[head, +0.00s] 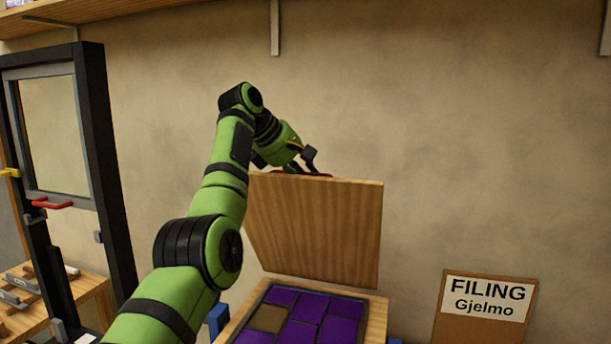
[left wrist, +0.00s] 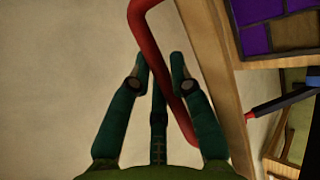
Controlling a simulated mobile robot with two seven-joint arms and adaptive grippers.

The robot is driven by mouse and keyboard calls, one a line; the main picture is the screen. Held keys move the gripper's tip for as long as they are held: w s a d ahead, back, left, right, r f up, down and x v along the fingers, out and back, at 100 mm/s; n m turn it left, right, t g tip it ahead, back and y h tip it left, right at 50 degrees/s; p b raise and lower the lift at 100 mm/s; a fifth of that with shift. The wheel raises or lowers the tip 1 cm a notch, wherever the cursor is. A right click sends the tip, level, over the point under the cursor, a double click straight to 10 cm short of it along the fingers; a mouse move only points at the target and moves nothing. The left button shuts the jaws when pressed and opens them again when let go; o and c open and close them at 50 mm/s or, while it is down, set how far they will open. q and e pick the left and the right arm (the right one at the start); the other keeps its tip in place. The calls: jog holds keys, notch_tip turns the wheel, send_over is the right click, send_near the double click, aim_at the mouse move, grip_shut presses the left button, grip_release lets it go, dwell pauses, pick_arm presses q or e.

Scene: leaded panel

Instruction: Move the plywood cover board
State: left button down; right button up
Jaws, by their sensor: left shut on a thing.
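The plywood cover board (head: 318,232) stands nearly upright at the back edge of the leaded panel. I cannot tell if its lower edge touches the frame. My left gripper (head: 308,166) is at the board's top edge, shut on its red handle (head: 318,174). In the left wrist view the red handle (left wrist: 164,75) runs between the fingers of my left gripper (left wrist: 157,72). The leaded panel (head: 305,318) shows purple panes and one brownish pane in a wooden frame; its near part is cut off. My right gripper is not in view.
A sign reading "FILING Gjelmo" (head: 486,305) stands at the right by the wall. A dark frame with a glazed window (head: 52,130) and a red handle stands at the left. A wooden bench (head: 88,288) holds tools. A shelf runs along the top.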

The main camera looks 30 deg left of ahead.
pick_arm(q)
jog(key=shift+w+r, duration=0.1)
jog(key=shift+r, duration=0.25)
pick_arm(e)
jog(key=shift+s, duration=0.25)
pick_arm(q)
jog(key=c, duration=1.1)
grip_release()
jog(key=shift+w+a+f, duration=0.1)
jog(key=shift+w+f, duration=0.15)
jog(key=shift+f, duration=0.05)
notch_tip(320, 180, up, 8)
jog(key=r, duration=0.1)
send_over(274, 176)
jog(key=shift+f, duration=0.25)
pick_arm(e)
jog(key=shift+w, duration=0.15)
